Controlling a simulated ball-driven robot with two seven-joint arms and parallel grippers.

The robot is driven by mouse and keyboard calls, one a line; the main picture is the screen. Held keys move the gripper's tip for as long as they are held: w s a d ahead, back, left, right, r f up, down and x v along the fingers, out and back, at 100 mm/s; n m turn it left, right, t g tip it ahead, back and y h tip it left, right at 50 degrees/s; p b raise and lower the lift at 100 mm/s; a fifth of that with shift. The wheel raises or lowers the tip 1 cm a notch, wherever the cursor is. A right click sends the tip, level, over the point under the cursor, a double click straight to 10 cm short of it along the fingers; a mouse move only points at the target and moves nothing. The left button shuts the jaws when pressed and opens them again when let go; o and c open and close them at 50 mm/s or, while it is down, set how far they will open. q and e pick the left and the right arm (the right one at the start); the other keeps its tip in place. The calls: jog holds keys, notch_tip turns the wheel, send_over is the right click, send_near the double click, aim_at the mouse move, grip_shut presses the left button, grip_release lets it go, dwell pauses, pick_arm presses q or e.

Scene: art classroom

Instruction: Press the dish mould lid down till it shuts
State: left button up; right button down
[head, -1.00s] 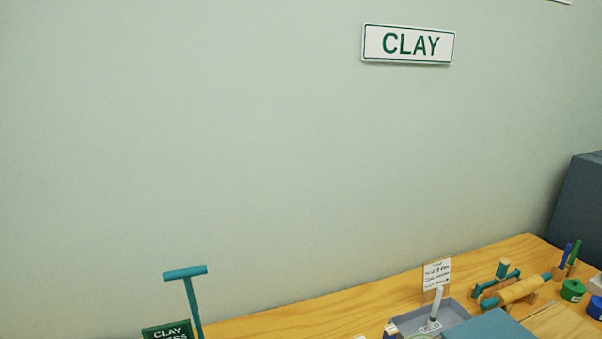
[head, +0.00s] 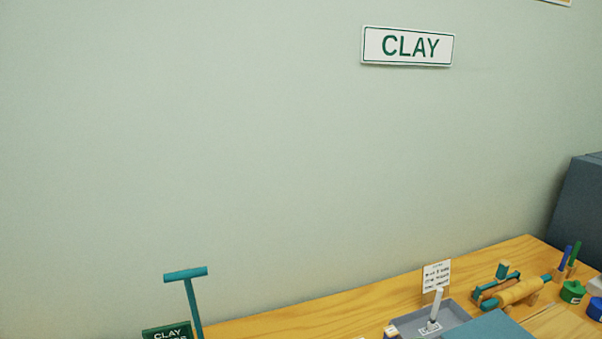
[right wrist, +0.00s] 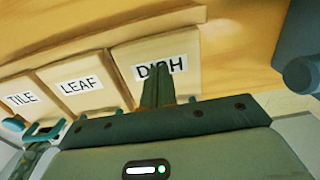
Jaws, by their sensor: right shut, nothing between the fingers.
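The dish mould (right wrist: 185,55) is a pale tan block with a white DISH label, in the upper middle of the right wrist view. My right gripper (right wrist: 158,90) is shut and empty. Its dark green fingers stand in front of the dish mould and cover part of the label. I cannot tell whether the fingertips touch the mould, or how far its lid is open. My left gripper is in neither view. The dish mould does not show in the head view.
A leaf mould (right wrist: 95,100) and a tile mould (right wrist: 45,98) stand left of the dish mould. In the head view, a grey tray (head: 452,316), a rolling pin (head: 515,292) and a teal T-handle (head: 190,290) are on or by the wooden table (head: 340,308).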

dwell(0.3)
notch_tip(320, 180, up, 9)
jog(key=p, duration=0.8)
